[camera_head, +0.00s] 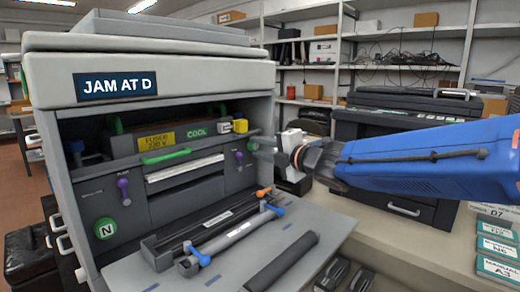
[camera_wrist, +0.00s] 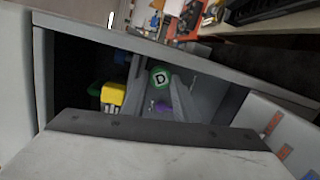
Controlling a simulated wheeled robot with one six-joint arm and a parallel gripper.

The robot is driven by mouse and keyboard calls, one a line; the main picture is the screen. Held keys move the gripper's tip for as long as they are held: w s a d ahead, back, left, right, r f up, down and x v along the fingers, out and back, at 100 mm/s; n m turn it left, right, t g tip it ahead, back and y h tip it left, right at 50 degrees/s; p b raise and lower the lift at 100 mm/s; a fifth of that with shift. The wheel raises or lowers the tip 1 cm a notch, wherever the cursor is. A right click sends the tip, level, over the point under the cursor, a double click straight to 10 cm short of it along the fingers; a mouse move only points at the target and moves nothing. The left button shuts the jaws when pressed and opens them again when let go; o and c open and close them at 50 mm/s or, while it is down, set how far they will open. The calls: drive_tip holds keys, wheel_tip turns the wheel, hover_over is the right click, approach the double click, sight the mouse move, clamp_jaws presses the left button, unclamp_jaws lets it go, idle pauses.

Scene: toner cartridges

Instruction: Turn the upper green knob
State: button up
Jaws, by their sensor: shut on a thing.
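The upper green knob (camera_head: 252,144) is on the right side of the printer's open bay, near the purple lever. In the wrist view it is a round green knob with a white letter D (camera_wrist: 160,77). My gripper (camera_head: 261,146) reaches in from the right, level with the knob. In the wrist view its two fingers (camera_wrist: 159,86) lie on either side of the knob and are shut on it. The D looks slightly tilted in that view. The fingers partly hide the knob's edges. A lower green knob marked N (camera_head: 105,229) is at the bay's bottom left.
The printer (camera_head: 150,75) shows "JAM AT D". A yellow block (camera_wrist: 113,94) sits beside my fingers. Purple levers (camera_head: 123,191) and a green handle (camera_head: 166,156) are in the bay. The open front door (camera_head: 225,270) carries rollers. A dark machine (camera_head: 405,150) stands behind my arm.

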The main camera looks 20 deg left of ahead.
drive_tip(key=m, duration=0.4)
drive_tip(key=shift+w+d+g, duration=0.1)
drive_tip(key=shift+g, duration=0.3)
drive_tip(key=shift+r+m+g, duration=0.1)
drive_tip(key=shift+m+g, duration=0.2)
drive_tip(key=shift+m, duration=1.5)
drive_tip(key=o, duration=0.8)
drive_tip(key=v, duration=1.7)
drive_tip(key=shift+d, duration=0.25)
